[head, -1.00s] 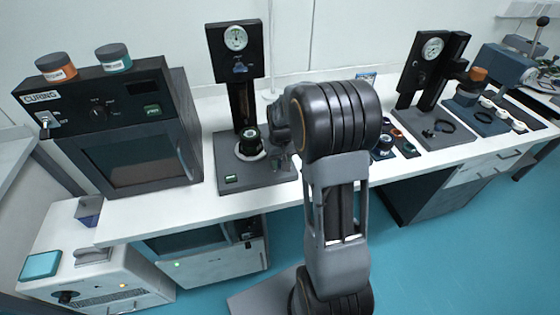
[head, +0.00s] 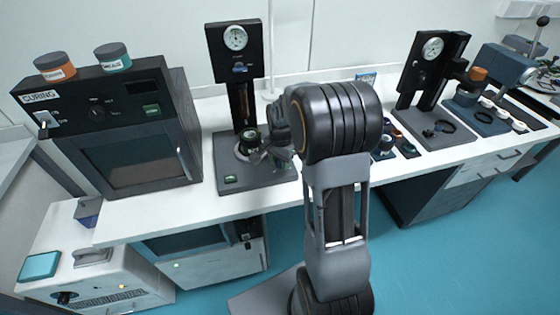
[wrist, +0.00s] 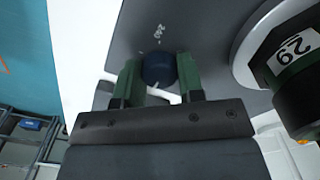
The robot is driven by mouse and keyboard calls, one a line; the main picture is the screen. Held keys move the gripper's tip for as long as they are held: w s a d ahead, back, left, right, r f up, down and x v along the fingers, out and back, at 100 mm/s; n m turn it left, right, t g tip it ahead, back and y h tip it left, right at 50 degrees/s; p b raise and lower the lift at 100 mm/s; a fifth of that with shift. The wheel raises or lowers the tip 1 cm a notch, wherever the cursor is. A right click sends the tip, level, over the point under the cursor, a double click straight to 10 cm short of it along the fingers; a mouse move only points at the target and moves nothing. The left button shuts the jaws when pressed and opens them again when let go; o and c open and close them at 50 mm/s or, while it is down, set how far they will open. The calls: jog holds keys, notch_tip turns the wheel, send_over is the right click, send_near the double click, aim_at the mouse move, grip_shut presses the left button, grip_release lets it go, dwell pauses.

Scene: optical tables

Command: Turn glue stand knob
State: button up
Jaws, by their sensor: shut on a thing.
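The glue stand (head: 230,180) has a dark base, an upright column and a round dial gauge (head: 235,38). A dark jar with a green top (head: 249,138) stands on its round plate, and a jar labelled 29 (wrist: 294,62) shows close up at the right of the wrist view. My gripper (wrist: 160,72) is shut on a dark blue round knob (wrist: 158,69), one finger on each side. In the head view my gripper (head: 266,153) is beside the jar, over the base's right part, and the knob is hidden there.
The curing oven (head: 135,160) stands left of the stand, with two jars on top. A second gauge stand (head: 432,75) and small parts are further right on the white bench. The bench strip between oven and stand is narrow.

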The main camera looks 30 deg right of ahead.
aim_at(280, 161)
jog(key=m, duration=0.6)
jog(key=shift+w+m, duration=0.1)
jog(key=shift+m, duration=0.2)
jog(key=shift+r+m, duration=0.1)
jog(key=shift+m, duration=0.2)
jog(key=o, duration=0.9)
notch_tip(280, 161, up, 14)
jog(key=shift+f, duration=0.15)
dwell(0.3)
dwell(0.4)
